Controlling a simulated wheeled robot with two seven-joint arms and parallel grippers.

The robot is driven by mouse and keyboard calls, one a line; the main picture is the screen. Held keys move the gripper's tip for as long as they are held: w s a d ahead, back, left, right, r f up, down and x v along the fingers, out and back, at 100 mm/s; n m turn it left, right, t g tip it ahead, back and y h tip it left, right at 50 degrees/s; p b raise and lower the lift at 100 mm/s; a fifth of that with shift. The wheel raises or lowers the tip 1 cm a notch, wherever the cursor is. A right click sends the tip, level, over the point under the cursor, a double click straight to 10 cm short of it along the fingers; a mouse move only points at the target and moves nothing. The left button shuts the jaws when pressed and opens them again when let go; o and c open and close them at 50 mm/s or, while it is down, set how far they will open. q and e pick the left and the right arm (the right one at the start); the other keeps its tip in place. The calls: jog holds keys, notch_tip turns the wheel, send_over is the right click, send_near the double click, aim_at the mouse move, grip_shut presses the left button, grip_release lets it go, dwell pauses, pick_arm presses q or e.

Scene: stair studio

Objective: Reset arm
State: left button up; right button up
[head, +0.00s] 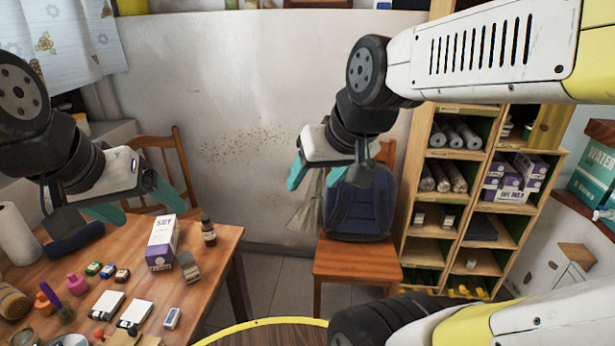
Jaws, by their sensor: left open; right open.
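My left gripper (136,203) is at the left, above the far part of the wooden table (217,262). Its teal fingers are spread apart with nothing between them. My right gripper (328,174) is raised near the middle of the view, in front of the pale wall and the chair. Its teal fingers are also apart and empty. My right arm comes in from the right edge and hides part of the shelf.
The table holds a white and purple box (162,243), a dark bottle (208,232), a paper roll (17,234) and several small items. A wooden chair (357,262) carries a dark blue backpack (359,210). A wooden shelf (493,233) stands at the right. Floor shows between table and chair.

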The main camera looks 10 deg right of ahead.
jog(key=shift+s+d+r, duration=0.15)
jog(key=shift+s, duration=1.3)
